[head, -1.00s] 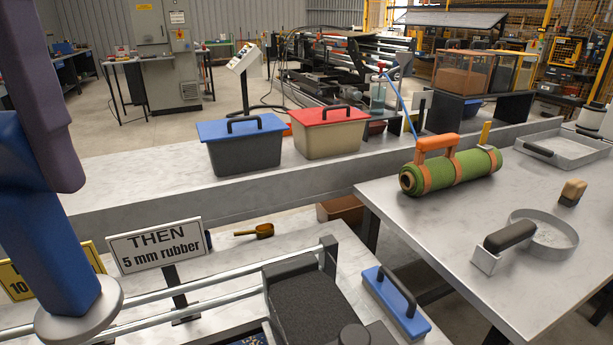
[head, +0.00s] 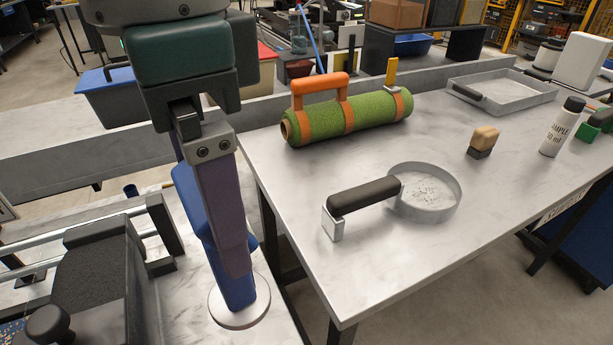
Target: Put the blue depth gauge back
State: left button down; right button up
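I cannot tell whether the disc touches the bench. My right gripper is not in view.
A green turf roll (head: 368,115) with an orange handle lies on the steel table (head: 420,262). A black-handled round pan (head: 447,207), a small brush (head: 483,141), a sample bottle (head: 560,128) and a tray (head: 520,98) are there too. The table's near middle is clear.

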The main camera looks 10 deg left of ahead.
pick_arm(q)
jog(key=m+b, duration=0.1)
jog(key=b, duration=0.1)
send_over(246, 309)
jog(key=f, duration=0.4)
jog(key=shift+w+a+f, duration=0.15)
jog(key=shift+w+f, duration=0.05)
jog(key=shift+w, duration=0.05)
notch_tip(246, 309, down, 12)
jog(key=shift+f+b, duration=0.15)
jog(key=shift+b, duration=0.65)
jog(key=shift+f+b, duration=0.55)
jog(key=shift+f, duration=1.95)
grip_release()
jog(key=shift+f, duration=0.15)
